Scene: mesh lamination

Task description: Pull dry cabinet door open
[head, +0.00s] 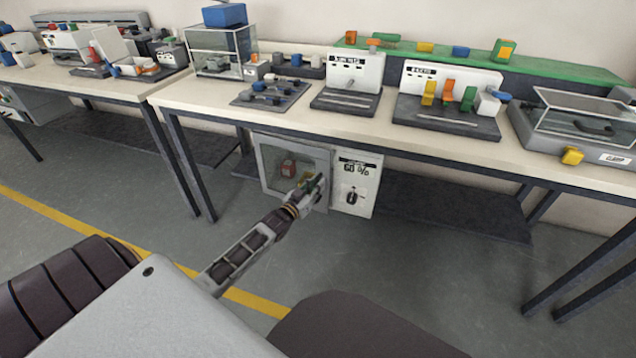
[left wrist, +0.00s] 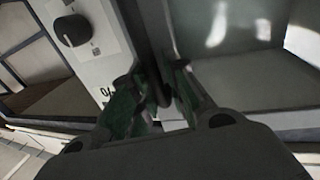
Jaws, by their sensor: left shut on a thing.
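The dry cabinet (head: 357,184) stands on a low shelf under the middle table, with a white control panel at its right side. Its glass door (head: 270,165) has a grey frame and looks nearly or fully closed; I cannot tell exactly. My left gripper (head: 314,188) is at the door's right edge. In the left wrist view its green-padded fingers (left wrist: 158,100) are shut on the dark upright door handle (left wrist: 158,60). The control panel with a black knob (left wrist: 72,30) shows beside it. My right gripper is not in view.
The table top (head: 300,95) above holds several devices. A table leg (head: 190,165) stands left of the cabinet. The floor before the cabinet is clear, with a yellow line (head: 90,226).

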